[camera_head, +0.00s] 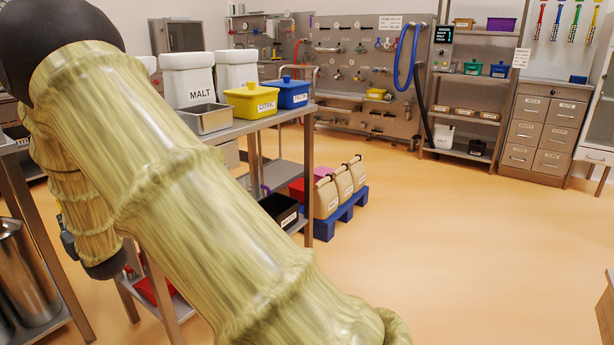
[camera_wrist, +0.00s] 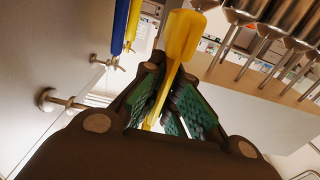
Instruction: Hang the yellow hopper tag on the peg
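In the wrist view my gripper (camera_wrist: 168,82) has its two green-padded fingers closed in around a long yellow piece (camera_wrist: 182,38), which I take for the yellow hopper tag. Its wide end sticks out beyond the fingertips and its narrow part runs back between the pads. A bare peg with a round end (camera_wrist: 65,103) sticks out of a pale panel at the left. A second peg (camera_wrist: 112,62) is farther along, near a hanging blue strip (camera_wrist: 121,32) and a thinner yellow strip (camera_wrist: 133,22). The held piece is apart from the bare peg. The head view does not show my gripper.
In the wrist view a row of metal cylinders (camera_wrist: 275,35) hangs at the upper right. In the head view a metal table (camera_head: 235,130) carries white tubs, a yellow bin (camera_head: 251,102) and a blue bin (camera_head: 291,95). The orange floor (camera_head: 460,250) is clear at the right.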

